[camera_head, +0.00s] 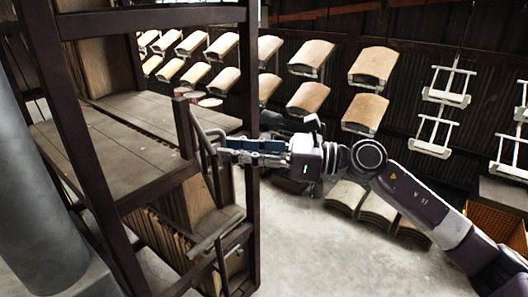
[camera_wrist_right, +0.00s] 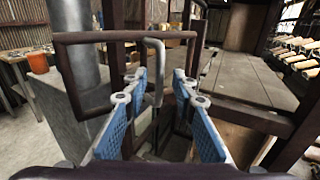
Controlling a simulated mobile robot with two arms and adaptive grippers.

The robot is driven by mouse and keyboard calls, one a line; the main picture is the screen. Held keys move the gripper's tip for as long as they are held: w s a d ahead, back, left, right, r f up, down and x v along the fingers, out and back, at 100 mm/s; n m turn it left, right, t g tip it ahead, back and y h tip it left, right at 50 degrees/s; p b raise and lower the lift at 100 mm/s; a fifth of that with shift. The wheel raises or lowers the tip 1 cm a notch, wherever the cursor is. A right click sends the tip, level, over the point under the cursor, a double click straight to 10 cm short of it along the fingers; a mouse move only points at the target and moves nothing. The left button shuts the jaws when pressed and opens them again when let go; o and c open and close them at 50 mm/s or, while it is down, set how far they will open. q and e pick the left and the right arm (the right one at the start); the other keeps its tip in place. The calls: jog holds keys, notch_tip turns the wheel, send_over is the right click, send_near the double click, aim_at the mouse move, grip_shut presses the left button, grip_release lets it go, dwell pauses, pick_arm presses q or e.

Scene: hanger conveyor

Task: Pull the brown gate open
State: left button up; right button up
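The brown gate is a tubular frame at the right side of the dark rack; its top bar (camera_wrist_right: 110,37) crosses the right wrist view, and its upright bars (camera_head: 213,172) show in the head view. A grey hooked bar (camera_wrist_right: 157,72) stands upright at the gate. My right gripper (camera_head: 221,144) reaches in from the right at the gate. In the right wrist view its blue-padded fingers (camera_wrist_right: 157,84) are spread apart, with the grey bar between their tips. I cannot tell whether either finger touches it. My left gripper is in neither view.
The dark rack (camera_head: 68,112) has a grey plank shelf (camera_head: 100,155) behind the gate. A grey round pillar (camera_head: 30,190) stands at the left. Hanging curved wooden panels (camera_head: 374,66) and white hangers (camera_head: 448,92) line the back.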

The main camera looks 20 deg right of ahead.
jog(key=v, duration=0.9)
jog(key=shift+s+d, duration=0.15)
jog(key=shift+d, duration=0.05)
